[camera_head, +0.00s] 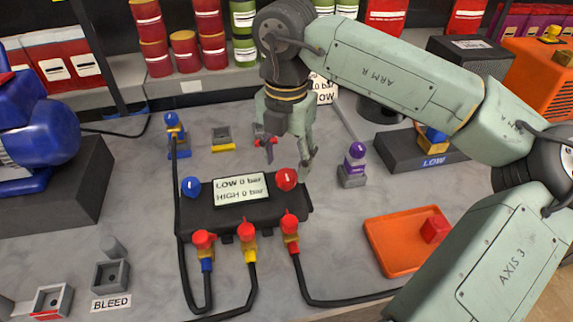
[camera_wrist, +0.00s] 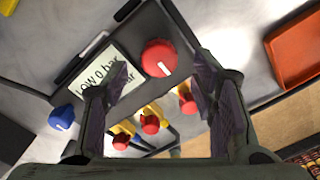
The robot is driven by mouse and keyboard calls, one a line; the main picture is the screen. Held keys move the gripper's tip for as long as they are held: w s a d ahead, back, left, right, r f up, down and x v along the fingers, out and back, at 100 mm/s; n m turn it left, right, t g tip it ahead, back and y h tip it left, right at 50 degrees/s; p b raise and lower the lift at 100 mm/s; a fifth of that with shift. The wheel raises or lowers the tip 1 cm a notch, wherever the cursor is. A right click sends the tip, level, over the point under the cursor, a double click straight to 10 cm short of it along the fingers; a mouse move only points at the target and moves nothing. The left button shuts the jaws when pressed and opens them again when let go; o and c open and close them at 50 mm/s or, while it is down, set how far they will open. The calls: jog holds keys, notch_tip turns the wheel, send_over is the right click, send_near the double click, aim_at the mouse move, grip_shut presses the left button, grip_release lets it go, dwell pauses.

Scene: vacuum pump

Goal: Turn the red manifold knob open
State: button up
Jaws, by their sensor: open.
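The red manifold knob (camera_head: 286,179) sits on the right end of the black manifold block (camera_head: 225,208). In the wrist view the red knob (camera_wrist: 159,58) is round with a white pointer line, ahead of the fingers and between them. My gripper (camera_head: 290,160) is open and empty, just above and behind the knob in the head view. The fingers are apart from the knob. A blue knob (camera_head: 191,187) is on the manifold's left end. A display (camera_head: 240,189) between them reads LOW 0 bar, HIGH 0 bar.
Several red-capped hose valves (camera_head: 247,231) line the manifold's front, with black hoses running off. A purple-capped fitting (camera_head: 355,160) stands to the right. An orange tray (camera_head: 385,243) holding a red cube (camera_head: 434,228) lies further right. Empty sockets (camera_head: 109,275) are at front left.

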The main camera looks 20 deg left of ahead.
aim_at(286, 174)
jog(key=shift+f+p, duration=0.3)
jog(key=shift+f, duration=1.55)
jog(key=shift+c, duration=0.4)
jog(key=c, duration=1.1)
